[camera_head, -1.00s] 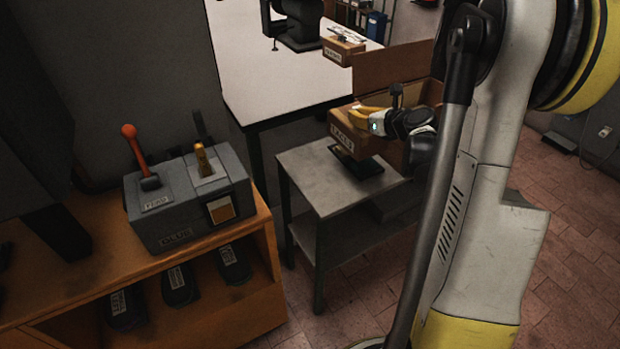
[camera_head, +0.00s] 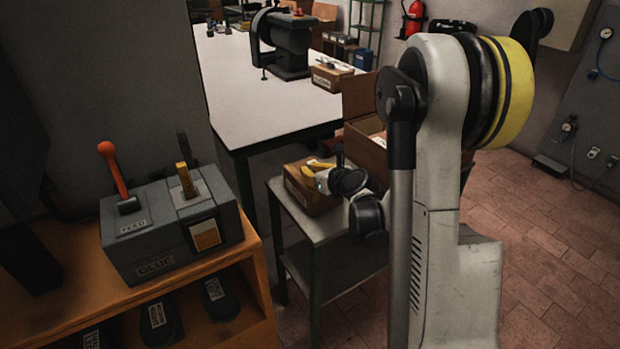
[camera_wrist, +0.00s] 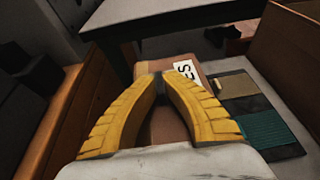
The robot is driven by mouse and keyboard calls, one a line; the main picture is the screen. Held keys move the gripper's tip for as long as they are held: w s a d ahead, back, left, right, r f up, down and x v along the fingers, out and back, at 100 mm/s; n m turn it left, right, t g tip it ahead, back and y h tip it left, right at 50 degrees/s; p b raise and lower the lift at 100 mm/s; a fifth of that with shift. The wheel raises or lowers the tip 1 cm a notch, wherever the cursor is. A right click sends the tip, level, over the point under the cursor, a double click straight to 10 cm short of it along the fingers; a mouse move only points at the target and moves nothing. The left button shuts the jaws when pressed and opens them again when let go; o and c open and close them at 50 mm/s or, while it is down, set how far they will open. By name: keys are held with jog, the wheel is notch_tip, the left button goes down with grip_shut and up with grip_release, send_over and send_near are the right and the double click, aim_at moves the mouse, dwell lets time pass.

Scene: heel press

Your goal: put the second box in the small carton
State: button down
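The cardboard box (camera_head: 306,200) with a white label is at the left part of the small grey table, low over its top; I cannot tell whether it touches. My gripper (camera_head: 318,168) is at the box's top. In the wrist view its yellow fingers (camera_wrist: 160,80) nearly meet, with the box (camera_wrist: 166,125) between and beyond them. They appear shut on it, though the exact contact is hidden. The open carton (camera_head: 365,148) stands behind and right of the box, with its flap raised and something white inside. My arm hides part of the carton.
The small table (camera_head: 322,228) has a partly clear top. A white worktable (camera_head: 265,105) behind it bears another labelled box (camera_head: 330,78) and a dark machine (camera_head: 285,42). A grey lever console (camera_head: 170,240) stands on an orange shelf (camera_head: 262,285) at left. Red tiled floor is free at right.

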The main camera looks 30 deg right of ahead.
jog(key=shift+f, duration=0.5)
jog(key=shift+r, duration=0.15)
jog(key=c, duration=2)
grip_release()
jog(key=o, duration=0.4)
